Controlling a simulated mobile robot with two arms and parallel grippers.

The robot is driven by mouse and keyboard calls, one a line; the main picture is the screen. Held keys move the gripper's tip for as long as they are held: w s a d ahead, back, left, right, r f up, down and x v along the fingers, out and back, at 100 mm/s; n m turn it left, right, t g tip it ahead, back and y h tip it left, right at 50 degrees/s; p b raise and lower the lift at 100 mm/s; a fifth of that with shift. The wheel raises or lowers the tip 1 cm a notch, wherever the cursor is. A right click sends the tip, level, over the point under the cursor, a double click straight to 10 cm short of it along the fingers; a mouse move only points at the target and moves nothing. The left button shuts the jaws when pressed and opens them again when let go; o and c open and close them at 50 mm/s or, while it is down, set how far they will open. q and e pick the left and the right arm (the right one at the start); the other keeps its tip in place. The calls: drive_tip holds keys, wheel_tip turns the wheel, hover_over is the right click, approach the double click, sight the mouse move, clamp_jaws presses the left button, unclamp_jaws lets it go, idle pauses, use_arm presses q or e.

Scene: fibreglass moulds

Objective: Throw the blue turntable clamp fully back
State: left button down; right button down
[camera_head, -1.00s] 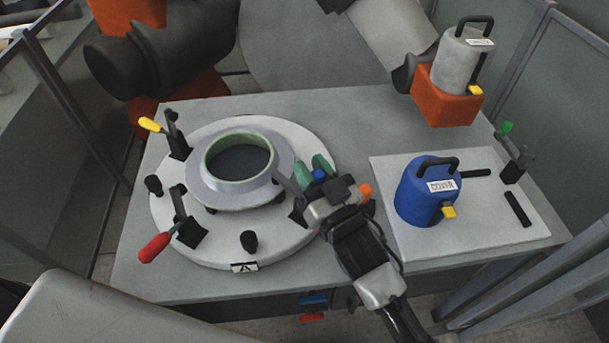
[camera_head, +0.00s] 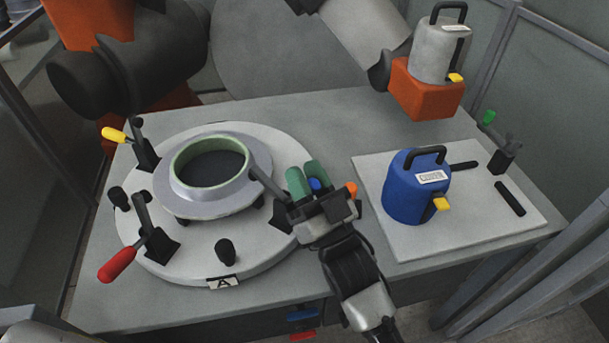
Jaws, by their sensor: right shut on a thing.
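The blue turntable clamp stands at the right rim of the round white turntable (camera_head: 185,258). Its blue handle end (camera_head: 315,184) shows between the green fingers of my right gripper (camera_head: 308,180), which is shut on it. The clamp's grey arm (camera_head: 268,186) slants up and left toward the flange of the grey ring mould (camera_head: 258,172). Its black base (camera_head: 283,215) is partly hidden behind my gripper. I cannot tell whether the arm touches the flange. My left gripper is not in view.
A red-handled clamp (camera_head: 118,264) and a yellow-handled clamp (camera_head: 116,135) stand on the turntable's left side. A blue cover pot (camera_head: 405,196) and a green-handled clamp (camera_head: 490,117) are on the white plate at right. A grey pot (camera_head: 432,55) sits on an orange block behind.

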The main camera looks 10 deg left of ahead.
drive_tip(key=c, duration=0.9)
unclamp_jaws()
drive_tip(key=shift+o, duration=0.2)
drive_tip(key=shift+f, duration=0.1)
drive_tip(key=shift+s+d+f, duration=0.2)
drive_tip(key=shift+f, duration=0.05)
drive_tip(key=b+v, duration=0.1)
drive_tip(key=v, duration=0.5)
drive_tip(key=shift+s+d, duration=0.25)
